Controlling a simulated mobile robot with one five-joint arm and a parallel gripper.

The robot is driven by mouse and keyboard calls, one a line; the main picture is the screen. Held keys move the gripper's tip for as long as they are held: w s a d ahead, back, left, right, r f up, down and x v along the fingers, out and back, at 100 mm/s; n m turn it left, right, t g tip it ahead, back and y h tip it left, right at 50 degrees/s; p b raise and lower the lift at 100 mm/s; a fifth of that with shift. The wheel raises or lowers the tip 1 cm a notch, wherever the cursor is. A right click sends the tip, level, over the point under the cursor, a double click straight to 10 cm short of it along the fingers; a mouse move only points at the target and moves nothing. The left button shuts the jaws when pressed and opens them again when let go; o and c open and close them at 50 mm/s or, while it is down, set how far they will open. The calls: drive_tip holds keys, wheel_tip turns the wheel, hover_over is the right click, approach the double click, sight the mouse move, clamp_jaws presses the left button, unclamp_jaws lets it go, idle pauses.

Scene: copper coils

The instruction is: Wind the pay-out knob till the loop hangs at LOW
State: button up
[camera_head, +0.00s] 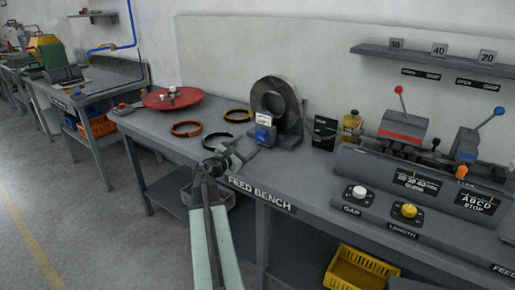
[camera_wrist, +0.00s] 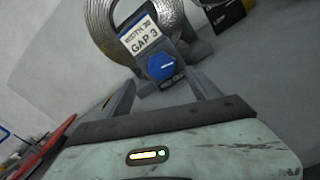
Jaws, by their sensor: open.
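A blue knob (camera_head: 262,134) sits on the front of the grey stand of a large metal coil (camera_head: 274,103) on the feed bench. In the wrist view the blue knob (camera_wrist: 161,66) is six-sided with a short white mark. A white card (camera_wrist: 142,37) above it reads WIDTH 30 GAP 3; a small dark label below it is too blurred to read. My gripper (camera_head: 240,154) is over the bench's front edge, just before the knob. In the wrist view my gripper (camera_wrist: 164,86) is open, its fingers apart and short of the knob. I cannot make out a hanging loop or LOW mark.
A black box (camera_head: 325,133) and yellow bottle (camera_head: 352,127) stand right. White (camera_head: 359,192) and yellow (camera_head: 409,210) knobs sit farther right.

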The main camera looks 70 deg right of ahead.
sight(260, 136)
drive_tip(key=shift+s+d, duration=0.15)
drive_tip(key=x, duration=0.7)
drive_tip(key=shift+d, duration=0.3)
drive_tip(key=shift+a, duration=0.1)
drive_tip(key=c, duration=1.4)
